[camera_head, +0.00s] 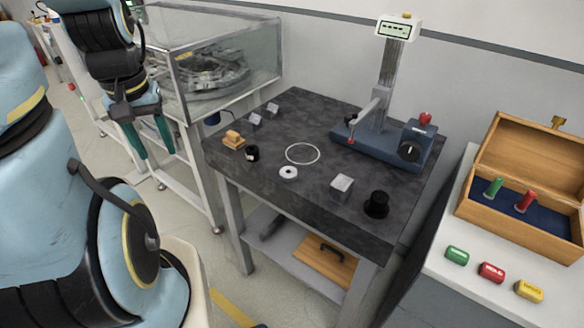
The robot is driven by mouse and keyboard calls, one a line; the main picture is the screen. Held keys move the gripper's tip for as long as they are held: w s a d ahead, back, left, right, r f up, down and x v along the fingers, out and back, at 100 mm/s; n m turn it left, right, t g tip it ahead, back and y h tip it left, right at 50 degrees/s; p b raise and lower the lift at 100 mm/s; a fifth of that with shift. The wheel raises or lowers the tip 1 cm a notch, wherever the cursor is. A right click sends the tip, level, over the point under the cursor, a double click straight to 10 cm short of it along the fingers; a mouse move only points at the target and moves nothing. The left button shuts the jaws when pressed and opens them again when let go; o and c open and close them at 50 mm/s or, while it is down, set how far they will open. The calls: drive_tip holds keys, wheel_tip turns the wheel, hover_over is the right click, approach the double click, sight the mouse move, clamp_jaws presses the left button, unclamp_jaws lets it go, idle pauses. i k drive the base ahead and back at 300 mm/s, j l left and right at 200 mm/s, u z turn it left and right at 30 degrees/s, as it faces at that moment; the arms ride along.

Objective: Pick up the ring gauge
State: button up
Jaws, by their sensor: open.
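A small pale ring with a dark centre hole (288,173), which looks like the ring gauge, lies flat near the front edge of the dark stone table (250,168). It sits just below a thin white circle (302,153) marked on the table top. My gripper (152,150) hangs at the left with its two green fingers pointing down and apart. It is open and empty, in front of the glass-covered case and well left of the table. Nothing hides the ring.
A blue measuring stand (385,140) stands at the table's back right. A metal cube (341,187), black knob (376,204), small black cylinder (252,153) and tan blocks (234,140) surround the ring. A glass case (225,60) is at left. A wooden box (485,217) sits on the right cabinet.

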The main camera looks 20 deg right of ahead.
sight(287, 174)
drive_tip(key=i+j+z, duration=0.1)
drive_tip(key=z, duration=0.4)
drive_tip(key=i+j+z, duration=0.1)
drive_tip(key=z, duration=0.35)
drive_tip(key=j+z, duration=0.1)
drive_tip(key=z, duration=0.4)
drive_tip(key=i+j+z, duration=0.15)
drive_tip(key=j+z, duration=0.2)
drive_tip(key=j, duration=0.55)
drive_tip(key=j+z, duration=0.35)
drive_tip(key=j, duration=1.1)
